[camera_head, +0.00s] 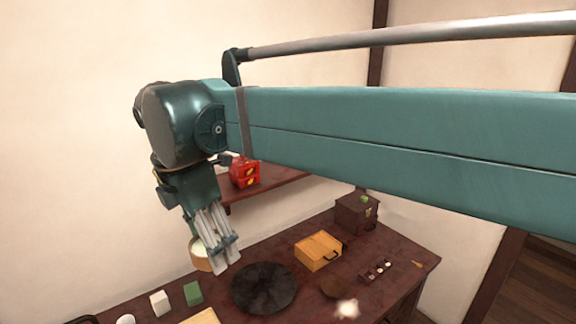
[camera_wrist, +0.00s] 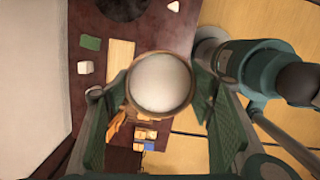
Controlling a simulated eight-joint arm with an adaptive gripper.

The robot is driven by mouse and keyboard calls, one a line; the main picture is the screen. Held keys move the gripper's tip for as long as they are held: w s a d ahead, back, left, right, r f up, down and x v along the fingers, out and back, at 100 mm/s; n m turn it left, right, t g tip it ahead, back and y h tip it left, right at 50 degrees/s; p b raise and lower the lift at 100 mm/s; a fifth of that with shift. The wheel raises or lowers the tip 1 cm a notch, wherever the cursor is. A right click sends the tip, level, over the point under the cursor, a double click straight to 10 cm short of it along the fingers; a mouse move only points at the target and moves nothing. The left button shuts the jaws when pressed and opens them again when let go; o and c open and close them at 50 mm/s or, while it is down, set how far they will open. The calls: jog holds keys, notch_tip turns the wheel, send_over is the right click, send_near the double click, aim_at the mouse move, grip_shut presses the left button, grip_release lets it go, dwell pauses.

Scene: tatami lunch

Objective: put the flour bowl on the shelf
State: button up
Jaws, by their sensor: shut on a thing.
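The flour bowl is a light wooden-coloured bowl filled with white. In the head view the bowl (camera_head: 200,258) shows at the left side of my gripper (camera_head: 224,262), partly hidden by the fingers. In the wrist view the bowl (camera_wrist: 160,84) sits between the two fingers of my gripper (camera_wrist: 160,100), which are shut on it. It is held in the air above the table. The shelf (camera_head: 283,186) is a dark wooden board on the back wall, behind my arm and to the right of the gripper. Its upper left part is hidden by my arm.
A red box (camera_head: 244,172) stands on the shelf's left end. The dark table (camera_head: 300,282) below bears a black round mat (camera_head: 264,290), an orange box (camera_head: 318,250), a dark chest (camera_head: 356,213), a green block (camera_head: 193,293) and a white block (camera_head: 159,303). The shelf right of the red box looks clear.

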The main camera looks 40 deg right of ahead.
notch_tip(320, 180, up, 8)
jog(key=shift+w, duration=0.15)
jog(key=w+d+r+p, duration=0.3)
jog(key=w+d+p, duration=0.2)
jog(key=w+d, duration=0.5)
jog(key=w+d+r+p, duration=0.2)
jog(key=w+d+p, duration=0.35)
jog(key=w, duration=0.85)
jog(key=w+d+f+m+p, duration=0.1)
jog(key=w+d+f+p, duration=0.3)
jog(key=d, duration=0.6)
jog(key=w+d+p, duration=0.1)
jog(key=w+d, duration=0.5)
jog(key=d, duration=0.3)
jog(key=w+d+f+m+p, duration=0.1)
jog(key=w+d+p, duration=0.3)
jog(key=d, duration=0.6)
jog(key=f, duration=0.3)
jog(key=w+f+b, duration=0.1)
jog(key=f, duration=0.1)
jog(key=shift+w+a+f, duration=0.1)
jog(key=shift+a+f, duration=0.1)
jog(key=shift+a, duration=0.05)
jog(key=shift+f, duration=3.1)
